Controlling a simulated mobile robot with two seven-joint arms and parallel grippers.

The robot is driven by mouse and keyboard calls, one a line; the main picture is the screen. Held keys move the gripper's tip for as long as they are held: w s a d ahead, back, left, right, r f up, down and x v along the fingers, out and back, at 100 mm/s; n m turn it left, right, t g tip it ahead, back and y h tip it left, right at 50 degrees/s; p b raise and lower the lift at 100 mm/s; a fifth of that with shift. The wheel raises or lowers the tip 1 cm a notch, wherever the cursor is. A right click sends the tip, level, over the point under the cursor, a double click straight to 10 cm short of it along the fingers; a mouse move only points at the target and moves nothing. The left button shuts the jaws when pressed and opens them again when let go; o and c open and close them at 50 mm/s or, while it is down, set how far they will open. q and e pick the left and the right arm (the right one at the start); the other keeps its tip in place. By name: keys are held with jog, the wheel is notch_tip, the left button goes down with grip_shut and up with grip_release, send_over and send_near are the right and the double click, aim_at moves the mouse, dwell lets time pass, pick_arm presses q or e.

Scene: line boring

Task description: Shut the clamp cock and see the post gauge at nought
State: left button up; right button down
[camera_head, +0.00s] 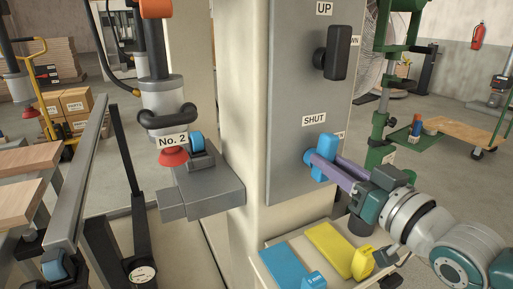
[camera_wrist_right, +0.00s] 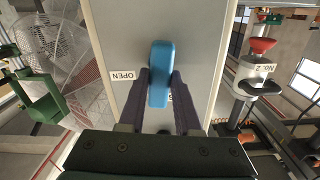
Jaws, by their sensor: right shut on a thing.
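The blue clamp cock handle (camera_head: 327,146) is on the grey panel (camera_head: 290,90), just below the SHUT label (camera_head: 314,120). My right gripper (camera_head: 319,160) has its purple fingers shut on it. In the right wrist view the blue handle (camera_wrist_right: 159,75) stands nearly upright between the fingers, with the OPEN label (camera_wrist_right: 122,76) to its left. A second label there is mostly hidden by a finger. A small round white gauge (camera_head: 143,273) is at the bottom left of the head view, too small to read. My left gripper is not in view.
A black lever (camera_head: 338,52) by the UP label sits above the cock. Below the panel, a shelf holds a blue plate (camera_head: 284,266) and a yellow plate (camera_head: 336,246).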

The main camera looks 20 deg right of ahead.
jog(key=shift+n, duration=0.6)
jog(key=shift+a, duration=0.1)
jog(key=shift+n, duration=0.3)
jog(key=c, duration=0.6)
grip_release()
jog(key=shift+s, duration=0.1)
jog(key=s, duration=0.9)
jog(key=shift+s+d+p, duration=0.35)
jog(key=shift+d+p, duration=0.05)
jog(key=shift+p, duration=0.05)
